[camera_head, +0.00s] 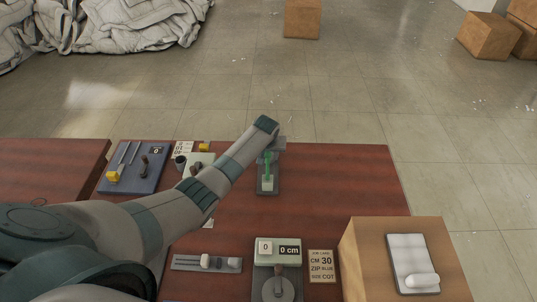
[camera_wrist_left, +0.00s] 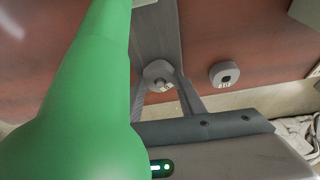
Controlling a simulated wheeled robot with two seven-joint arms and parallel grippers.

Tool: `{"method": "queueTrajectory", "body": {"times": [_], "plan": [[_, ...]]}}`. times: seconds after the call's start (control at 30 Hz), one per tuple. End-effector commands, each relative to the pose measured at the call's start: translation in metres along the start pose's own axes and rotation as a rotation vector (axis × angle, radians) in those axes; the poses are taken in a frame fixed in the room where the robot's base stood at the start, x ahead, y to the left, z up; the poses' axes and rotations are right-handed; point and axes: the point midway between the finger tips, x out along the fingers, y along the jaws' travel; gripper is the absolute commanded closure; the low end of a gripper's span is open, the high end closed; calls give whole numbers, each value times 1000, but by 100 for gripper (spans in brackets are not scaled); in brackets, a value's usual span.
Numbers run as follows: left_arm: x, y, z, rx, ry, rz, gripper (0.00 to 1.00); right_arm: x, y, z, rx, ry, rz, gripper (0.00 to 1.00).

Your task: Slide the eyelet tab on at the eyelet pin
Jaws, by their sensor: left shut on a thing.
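My left gripper (camera_head: 274,146) is at the far part of the table, beside a green upright piece (camera_head: 268,160) on a dark base plate (camera_head: 268,188). In the left wrist view the gripper (camera_wrist_left: 162,88) is shut on a small pale rounded piece (camera_wrist_left: 153,70), likely the eyelet tab. A small round stud shows at its middle; I cannot tell whether it is the eyelet pin or whether the tab is around it. The green piece (camera_wrist_left: 85,100) fills the left of that view, close to the camera. My right gripper is not in view.
A blue tray (camera_head: 135,178), slider strip (camera_head: 206,264), counter box (camera_head: 278,250), job card (camera_head: 321,266) and wooden box (camera_head: 372,260) surround the work area. The table right of the base plate is clear.

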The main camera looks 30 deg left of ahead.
Motion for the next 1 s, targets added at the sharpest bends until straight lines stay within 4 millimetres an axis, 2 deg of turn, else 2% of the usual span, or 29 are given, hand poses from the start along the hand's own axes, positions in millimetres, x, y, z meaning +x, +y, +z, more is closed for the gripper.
{"method": "queueTrajectory", "body": {"times": [0.1, 0.13, 0.2, 0.23, 0.67, 0.87, 1.0], "plan": [[3, 0, 1, 0, 0, 0, 85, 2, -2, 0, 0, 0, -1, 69], [3, 0, 1, 0, 0, 0, 62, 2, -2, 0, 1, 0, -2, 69], [2, 0, 1, 0, 0, 0, 45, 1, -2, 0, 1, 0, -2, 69], [2, 0, 1, 0, 0, 0, 42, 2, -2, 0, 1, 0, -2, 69], [0, 0, 1, 0, 1, 1, 42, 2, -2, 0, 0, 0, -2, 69], [-12, 0, 0, 0, 2, 1, 42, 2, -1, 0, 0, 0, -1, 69], [-26, 0, 0, -1, 3, 1, 42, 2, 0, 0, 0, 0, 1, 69]]}}
